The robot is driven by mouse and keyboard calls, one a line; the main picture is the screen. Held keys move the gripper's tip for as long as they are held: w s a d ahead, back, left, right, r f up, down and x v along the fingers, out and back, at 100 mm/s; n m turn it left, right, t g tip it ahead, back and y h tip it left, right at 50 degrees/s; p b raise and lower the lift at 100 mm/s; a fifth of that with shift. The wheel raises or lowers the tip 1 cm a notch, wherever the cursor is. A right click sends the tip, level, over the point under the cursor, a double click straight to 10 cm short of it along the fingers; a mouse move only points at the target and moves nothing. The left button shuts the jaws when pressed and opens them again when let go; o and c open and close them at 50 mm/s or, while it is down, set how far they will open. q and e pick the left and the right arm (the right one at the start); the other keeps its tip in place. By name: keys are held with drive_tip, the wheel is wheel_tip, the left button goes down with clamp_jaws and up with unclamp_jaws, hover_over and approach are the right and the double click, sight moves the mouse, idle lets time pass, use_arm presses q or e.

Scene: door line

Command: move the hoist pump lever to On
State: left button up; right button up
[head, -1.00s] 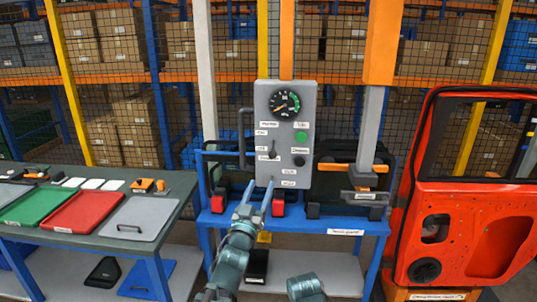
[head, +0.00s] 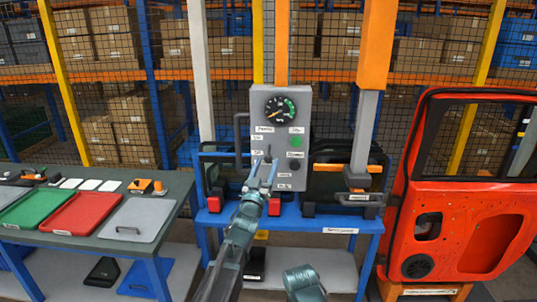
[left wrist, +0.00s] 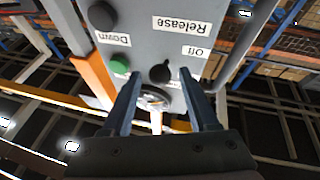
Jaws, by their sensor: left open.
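The grey hoist control panel (head: 299,172) stands upright in the middle of the head view, with small labels and a round gauge. My left gripper (head: 265,162) is open in front of its lower left part, fingers pointing up at it. In the left wrist view the panel (left wrist: 204,58) appears upside down. The small black lever (left wrist: 160,73) shows ahead of the two open fingers (left wrist: 166,92), roughly between them, close to the "Off" label. I see no grip on it, and cannot tell its exact setting. My right gripper is not in view.
The panel carries a green button (head: 296,142) and a black button (left wrist: 102,15). A blue stand (head: 315,219) is below it. An orange-red door (head: 451,222) stands at right. A table (head: 165,215) with a red tray (head: 73,213) is at left.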

sight(269, 154)
use_arm(q)
drive_tip(key=x, duration=0.3)
drive_tip(key=shift+p, duration=0.3)
drive_tip(key=shift+c, duration=0.3)
clamp_jaws()
drive_tip(key=shift+s, duration=0.1)
idle(0.8)
